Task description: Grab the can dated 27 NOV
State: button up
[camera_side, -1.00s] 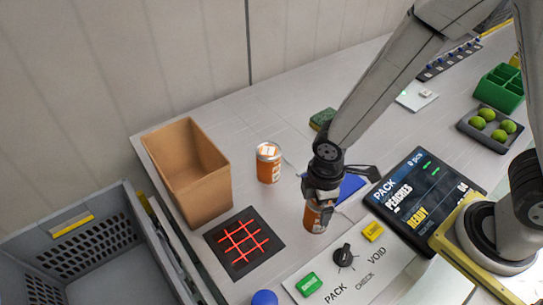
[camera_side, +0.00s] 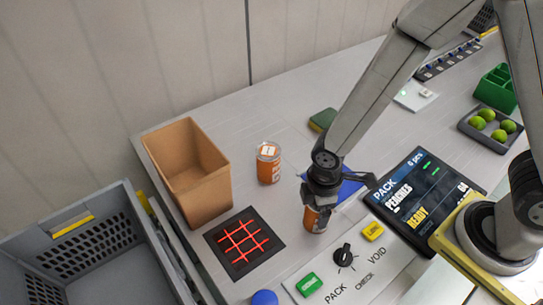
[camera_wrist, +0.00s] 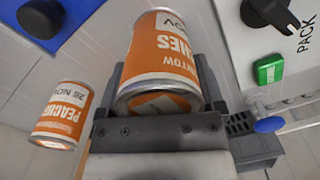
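An orange and silver peach can (camera_side: 315,219) stands upright on the bench under my gripper (camera_side: 318,208). In the wrist view this can (camera_wrist: 163,62) lies between the two fingers (camera_wrist: 160,95). Its label shows part of "PEACHES" and "NOV"; the day number is cut off or hidden. My gripper points down around the can's upper part, with its fingers spread to either side; I see no clear grip. A second orange can (camera_side: 269,162) stands to the left, apart from my gripper. In the wrist view its label (camera_wrist: 62,112) seems to read 26 NOV, though the small digits are unclear.
A cardboard box (camera_side: 190,175) and a black mat with a red grid (camera_side: 243,243) stand left. A grey tote (camera_side: 75,255) is at lower left. A control panel with a dial (camera_side: 343,255) lies in front. A display (camera_side: 425,200) reads PEACHES, READY. A blue pad (camera_side: 350,190) lies behind the gripper.

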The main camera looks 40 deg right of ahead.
jog(key=c, duration=0.6)
jog(key=shift+r, duration=0.1)
jog(key=shift+r, duration=4.95)
jog(key=shift+a, duration=0.1)
